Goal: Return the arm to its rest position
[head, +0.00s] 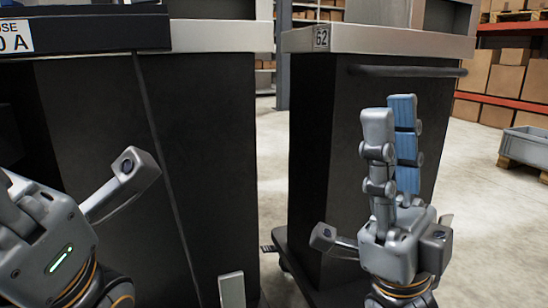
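My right gripper (391,110) is raised at the right of the head view, in front of a dark cabinet. Its two fingers point up, side by side. One finger shows its grey back, and the other shows its blue inner pad. The fingers look apart, and nothing shows between them. Part of my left gripper (45,243) shows at the lower left edge, with a green light on its grey body. Its fingers are out of the picture, so its opening is hidden.
The dark cabinet (340,130) marked 62 stands close behind my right gripper. Another dark cabinet (205,130) stands to its left, with a narrow floor gap between. Bare floor (480,200) lies to the right. A grey crate (525,147) and shelves of boxes (505,78) stand beyond.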

